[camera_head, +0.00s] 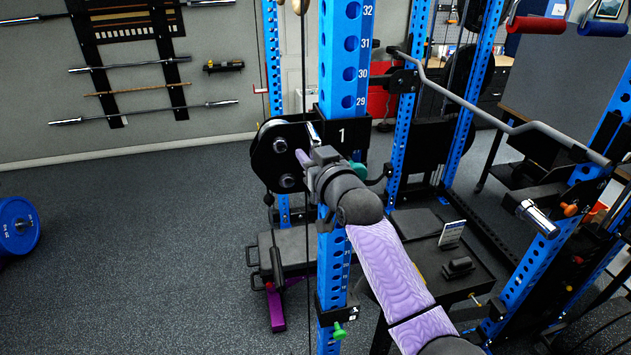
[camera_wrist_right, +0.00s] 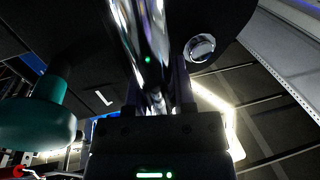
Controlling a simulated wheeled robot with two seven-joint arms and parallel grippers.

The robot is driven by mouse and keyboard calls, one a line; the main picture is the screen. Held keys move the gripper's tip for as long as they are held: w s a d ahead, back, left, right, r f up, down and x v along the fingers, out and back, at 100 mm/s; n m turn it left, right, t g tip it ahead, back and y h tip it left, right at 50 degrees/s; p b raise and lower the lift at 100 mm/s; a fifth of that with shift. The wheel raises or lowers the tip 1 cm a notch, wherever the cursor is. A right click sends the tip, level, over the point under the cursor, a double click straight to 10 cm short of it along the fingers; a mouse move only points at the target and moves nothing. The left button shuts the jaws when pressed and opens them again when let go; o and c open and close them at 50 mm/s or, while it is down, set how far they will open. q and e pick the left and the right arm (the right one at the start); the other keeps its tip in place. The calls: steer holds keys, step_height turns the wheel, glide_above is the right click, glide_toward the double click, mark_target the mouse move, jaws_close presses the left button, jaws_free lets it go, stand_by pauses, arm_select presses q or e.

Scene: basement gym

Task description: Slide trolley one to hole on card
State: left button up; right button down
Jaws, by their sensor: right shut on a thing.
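Trolley one (camera_head: 274,160), a black carriage marked "1", sits on the blue numbered upright (camera_head: 341,50). The number 29 shows just above it. My right gripper (camera_head: 309,146) is at the trolley's front, shut on its chrome handle (camera_head: 314,132). In the right wrist view the chrome handle (camera_wrist_right: 146,45) runs up from between the fingers. A green knob (camera_head: 357,170) shows beside the trolley; it looms at left in the wrist view (camera_wrist_right: 38,118). A small white card (camera_head: 452,233) stands on a dark tray, its writing too small to read. My left gripper is not in view.
A lower black carriage with a green knob (camera_head: 340,331) sits on the same upright. A black bench with a purple foot (camera_head: 276,309) stands behind it. A bent grey bar (camera_head: 480,112) spans the rack at right. Open floor (camera_head: 140,240) lies left.

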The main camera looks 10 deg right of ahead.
steer(key=shift+r, duration=0.6)
steer(key=c, duration=0.7)
jaws_free()
steer(key=shift+c, duration=0.2)
steer(key=v, duration=1)
steer(key=shift+b, duration=0.4)
steer(key=shift+w, duration=0.1)
